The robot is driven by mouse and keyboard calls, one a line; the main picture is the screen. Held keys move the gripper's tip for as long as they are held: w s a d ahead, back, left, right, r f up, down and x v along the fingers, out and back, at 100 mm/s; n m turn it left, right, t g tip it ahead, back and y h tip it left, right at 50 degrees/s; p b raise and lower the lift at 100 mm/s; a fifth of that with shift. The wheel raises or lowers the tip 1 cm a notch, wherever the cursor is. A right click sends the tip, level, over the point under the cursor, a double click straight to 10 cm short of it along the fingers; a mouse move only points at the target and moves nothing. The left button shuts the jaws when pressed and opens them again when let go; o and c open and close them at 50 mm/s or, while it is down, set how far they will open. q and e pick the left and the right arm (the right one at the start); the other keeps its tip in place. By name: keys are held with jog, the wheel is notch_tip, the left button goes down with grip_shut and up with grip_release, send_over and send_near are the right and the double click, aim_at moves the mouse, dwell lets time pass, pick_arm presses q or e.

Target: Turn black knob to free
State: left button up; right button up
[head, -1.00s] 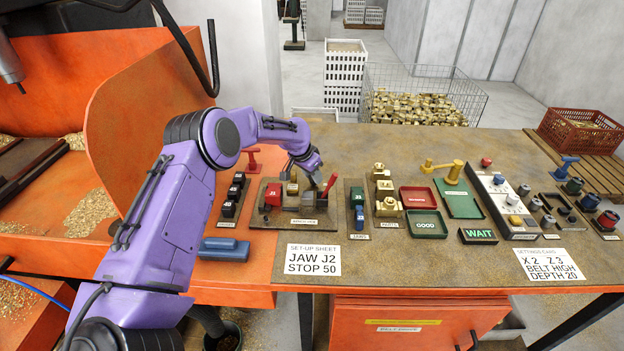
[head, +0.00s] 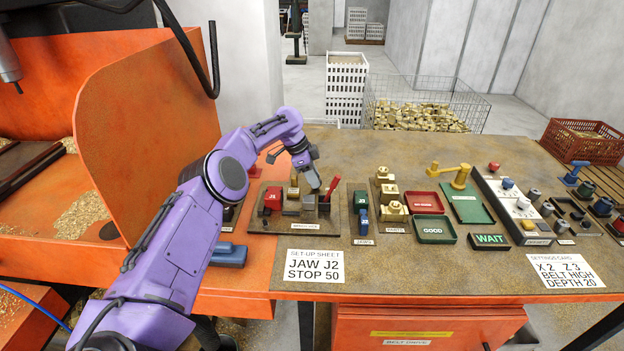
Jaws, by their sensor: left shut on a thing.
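My left gripper (head: 315,183) reaches over the drilling fixture (head: 268,221), a dark board holding a red block, brass-coloured parts and a red lever. Its fingers point down at the fixture's right part, just left of the red lever (head: 331,187). They are shut on what looks like the black knob there; the knob is mostly hidden by the fingers, so its setting cannot be read. My right gripper is not in view.
Brass parts (head: 395,208), red and green trays (head: 434,230), and a switch panel (head: 519,207) lie farther right. A set-up sheet (head: 315,266) lies in front.

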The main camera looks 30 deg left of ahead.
pick_arm(q)
jog(key=shift+d+f+m, duration=0.25)
jog(key=shift+f+m, duration=0.05)
jog(key=shift+m, duration=0.1)
jog(key=o, duration=1)
jog(key=shift+o, duration=0.2)
jog(key=shift+w, duration=0.15)
jog(key=shift+a+r, duration=0.15)
jog(key=shift+r, duration=0.1)
jog(key=v, duration=1)
jog(key=shift+r, duration=0.1)
